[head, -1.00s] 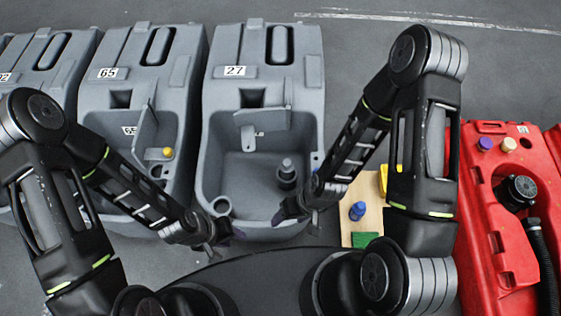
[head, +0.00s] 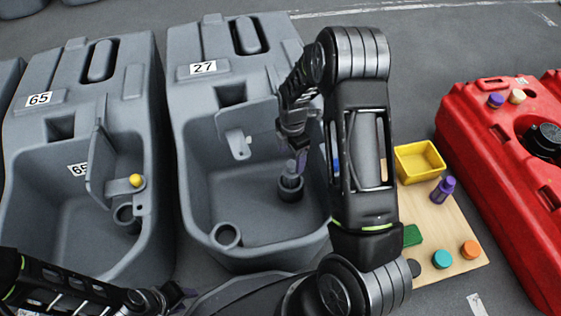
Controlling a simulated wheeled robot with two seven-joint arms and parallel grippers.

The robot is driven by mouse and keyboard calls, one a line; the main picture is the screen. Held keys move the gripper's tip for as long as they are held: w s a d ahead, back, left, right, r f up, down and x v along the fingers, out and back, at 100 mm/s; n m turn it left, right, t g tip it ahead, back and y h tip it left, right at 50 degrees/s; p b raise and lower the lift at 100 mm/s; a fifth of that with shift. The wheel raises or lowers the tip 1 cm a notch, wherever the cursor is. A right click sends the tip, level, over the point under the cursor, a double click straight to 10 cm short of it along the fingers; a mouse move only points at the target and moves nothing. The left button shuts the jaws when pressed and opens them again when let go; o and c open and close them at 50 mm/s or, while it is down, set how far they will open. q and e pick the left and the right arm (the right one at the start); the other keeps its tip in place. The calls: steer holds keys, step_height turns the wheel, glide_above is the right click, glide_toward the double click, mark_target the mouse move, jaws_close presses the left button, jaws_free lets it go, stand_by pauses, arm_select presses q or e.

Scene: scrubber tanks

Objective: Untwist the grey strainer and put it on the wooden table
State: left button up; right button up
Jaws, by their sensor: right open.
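The dark grey strainer (head: 290,188) stands upright on the floor of the grey tank marked 27 (head: 205,150). My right gripper (head: 299,160) is open and points down just above the strainer's top; I cannot tell whether its fingers touch it. My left gripper (head: 172,296) is low at the bottom edge, in front of the tanks and away from the strainer; its fingers are too unclear to judge. The wooden table (head: 448,226) lies to the right, partly hidden behind my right arm.
On the table are a yellow bin (head: 420,161), a purple bottle (head: 443,189), a green block (head: 412,235), and teal (head: 442,259), orange (head: 470,249) and dark caps. A red tank (head: 500,170) stands right. Tank 65 (head: 75,130) stands left. Bare wood shows mid-table.

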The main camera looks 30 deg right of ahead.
mark_target(290, 170)
steer(key=shift+f+b, duration=1.55)
steer(key=shift+f, duration=2.35)
steer(key=c, duration=1.6)
steer(key=shift+c, duration=0.2)
steer(key=n, duration=0.2)
steer(key=shift+n, duration=2)
steer(key=shift+r, duration=0.1)
